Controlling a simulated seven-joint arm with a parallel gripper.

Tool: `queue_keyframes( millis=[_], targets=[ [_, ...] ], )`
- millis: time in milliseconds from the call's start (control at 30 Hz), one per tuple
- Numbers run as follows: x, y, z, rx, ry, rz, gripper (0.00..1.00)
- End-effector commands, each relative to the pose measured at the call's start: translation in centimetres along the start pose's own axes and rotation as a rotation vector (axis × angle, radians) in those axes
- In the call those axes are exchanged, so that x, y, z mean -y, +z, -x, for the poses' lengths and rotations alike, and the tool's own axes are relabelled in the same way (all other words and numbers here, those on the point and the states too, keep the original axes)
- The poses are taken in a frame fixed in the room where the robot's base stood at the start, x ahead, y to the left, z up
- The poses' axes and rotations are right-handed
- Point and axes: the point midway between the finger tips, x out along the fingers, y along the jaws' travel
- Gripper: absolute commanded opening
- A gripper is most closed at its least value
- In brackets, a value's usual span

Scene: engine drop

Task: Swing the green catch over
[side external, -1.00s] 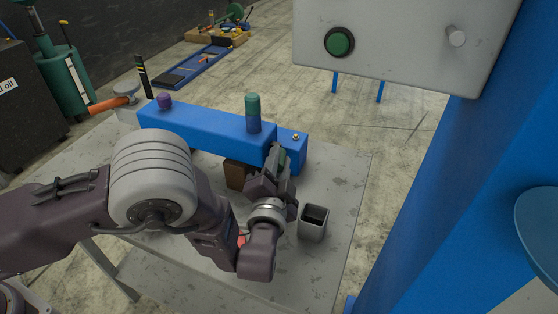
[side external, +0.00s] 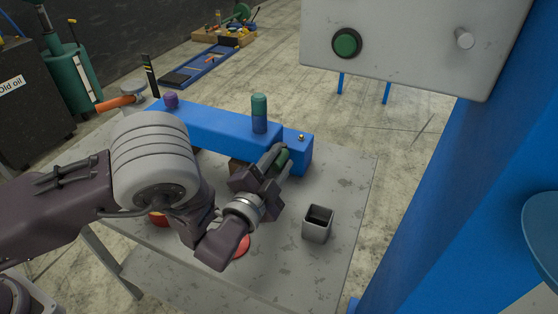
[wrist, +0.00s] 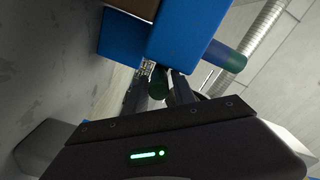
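A dark green catch (side external: 283,159) is at the near right end of the blue beam (side external: 215,131), below its top face. In the wrist view, the green catch (wrist: 158,83) is between my two fingers. My gripper (side external: 275,162) is at the beam's end, fingers tilted up and to the right. In the wrist view, the fingers of my gripper (wrist: 158,86) stand apart on either side of the catch; whether both press on it cannot be told. A blue post with a green top (side external: 259,113) stands on the beam; it also shows in the wrist view (wrist: 226,56).
An open grey square cup (side external: 317,224) stands on the grey table (side external: 345,190), right of my gripper. A red round object (side external: 241,245) lies partly hidden under my wrist. A purple knob (side external: 171,100) and an orange-handled hammer (side external: 121,100) are at the far left. A grey panel hangs above.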

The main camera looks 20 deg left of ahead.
Motion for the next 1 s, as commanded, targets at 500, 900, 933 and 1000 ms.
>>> queue_keyframes(
  millis=[500, 900, 933, 1000],
  targets=[
    [-0.1, 0.0, 6.3, 0.000, 0.003, -0.001, 0.32],
    [0.0, 0.0, 7.1, 0.000, 0.000, 0.000, 0.32],
    [0.0, 0.0, 7.1, 0.000, 0.000, 0.000, 0.32],
    [0.0, 0.0, 7.1, 0.001, 0.000, 0.001, 0.32]
  ],
)
